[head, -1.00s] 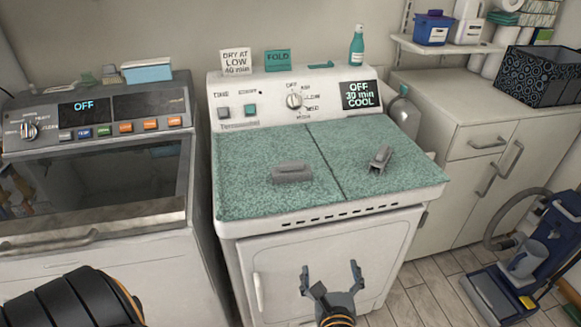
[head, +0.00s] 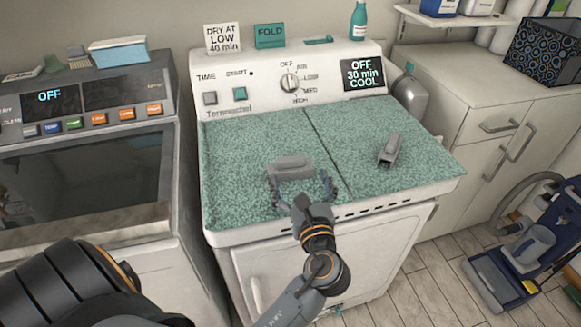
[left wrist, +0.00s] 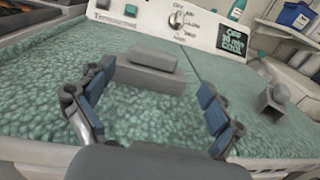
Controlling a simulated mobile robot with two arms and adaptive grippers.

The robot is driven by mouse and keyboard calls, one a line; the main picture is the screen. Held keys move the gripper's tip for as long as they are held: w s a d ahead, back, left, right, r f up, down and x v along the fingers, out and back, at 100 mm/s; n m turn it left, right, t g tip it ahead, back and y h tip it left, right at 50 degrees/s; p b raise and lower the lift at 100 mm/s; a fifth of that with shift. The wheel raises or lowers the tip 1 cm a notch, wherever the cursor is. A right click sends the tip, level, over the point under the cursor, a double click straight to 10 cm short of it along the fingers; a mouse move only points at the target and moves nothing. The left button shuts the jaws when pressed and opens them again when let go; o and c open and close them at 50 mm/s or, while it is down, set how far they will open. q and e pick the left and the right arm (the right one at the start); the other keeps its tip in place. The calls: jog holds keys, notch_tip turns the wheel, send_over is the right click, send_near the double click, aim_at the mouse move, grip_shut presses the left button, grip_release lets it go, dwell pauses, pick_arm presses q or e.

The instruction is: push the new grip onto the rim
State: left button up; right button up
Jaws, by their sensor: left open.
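Two grey parts rest on the green speckled top of the white dryer. A wide block with a raised ridge (head: 289,168) lies left of the dark seam and also shows in the left wrist view (left wrist: 148,72). A smaller clip-like part (head: 390,150) lies right of the seam, also in the left wrist view (left wrist: 273,101). I cannot tell which is the new grip or the rim. My left gripper (head: 300,186) is open and empty at the near side of the wide block, one finger by its left end; contact is unclear. My right gripper is not in view.
The dryer's control panel (head: 275,88) rises behind the green top (head: 240,205). A washer (head: 80,160) stands left. A cabinet (head: 480,110) and a blue vacuum cleaner (head: 530,250) are on the right. The green top is clear around the parts.

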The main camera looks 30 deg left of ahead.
aim_at(291, 162)
pick_arm(q)
jog(key=shift+w+a, duration=0.55)
jog(key=shift+a, duration=0.1)
jog(key=x, duration=0.2)
jog(key=b+x, duration=0.1)
jog(key=x, duration=0.1)
jog(key=shift+a+r+b, duration=0.2)
jog(key=shift+a+b, duration=0.1)
jog(key=shift+a, duration=0.05)
jog(key=shift+w+a, duration=0.2)
jog(key=shift+a, duration=0.15)
jog(key=shift+r, duration=0.1)
jog(key=shift+s+d, duration=0.1)
jog(key=c, duration=1.2)
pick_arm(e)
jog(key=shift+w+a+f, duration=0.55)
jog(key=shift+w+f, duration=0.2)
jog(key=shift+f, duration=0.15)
